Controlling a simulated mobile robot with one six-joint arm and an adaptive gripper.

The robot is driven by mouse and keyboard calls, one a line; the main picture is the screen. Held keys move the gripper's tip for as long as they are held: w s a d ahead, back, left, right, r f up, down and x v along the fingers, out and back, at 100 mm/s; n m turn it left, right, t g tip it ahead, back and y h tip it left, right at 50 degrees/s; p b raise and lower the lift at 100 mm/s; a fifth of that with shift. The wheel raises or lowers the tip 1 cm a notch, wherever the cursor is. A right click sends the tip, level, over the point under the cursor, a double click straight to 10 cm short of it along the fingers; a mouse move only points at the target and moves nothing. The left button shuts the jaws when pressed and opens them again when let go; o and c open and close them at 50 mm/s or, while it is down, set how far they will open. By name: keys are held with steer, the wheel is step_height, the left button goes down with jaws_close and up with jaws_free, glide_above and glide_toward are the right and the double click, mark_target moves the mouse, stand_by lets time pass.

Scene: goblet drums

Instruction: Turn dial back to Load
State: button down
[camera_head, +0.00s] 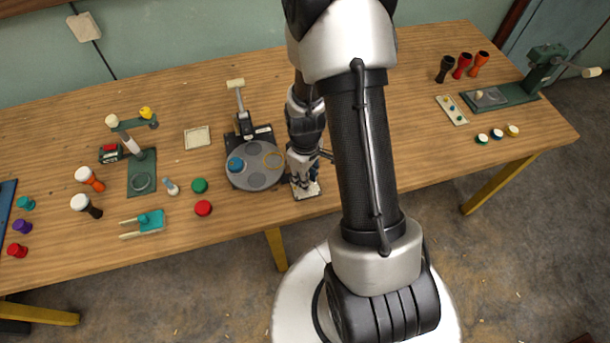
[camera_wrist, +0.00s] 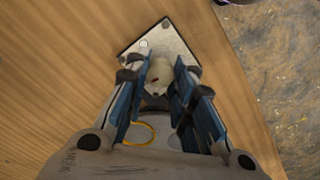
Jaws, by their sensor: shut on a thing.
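A dial (camera_wrist: 158,72), a cream knob with a small red mark, sits on a pale square plate (camera_wrist: 152,42) near the table's front edge. In the head view the plate (camera_head: 306,193) shows just right of the grey turntable (camera_head: 262,178). My gripper (camera_head: 304,178) is over the plate and points down. In the wrist view my gripper (camera_wrist: 160,80) has its fingers on either side of the dial, shut on it. The fingers hide part of the dial, and I cannot read any Load marking.
Green (camera_head: 199,185) and red (camera_head: 203,208) caps lie left. Goblet drums (camera_head: 462,66) stand far right.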

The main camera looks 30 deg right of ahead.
steer(key=shift+n, duration=0.6)
steer(key=c, duration=1.3)
jaws_free()
step_height(320, 180, up, 12)
steer(key=shift+r, duration=0.1)
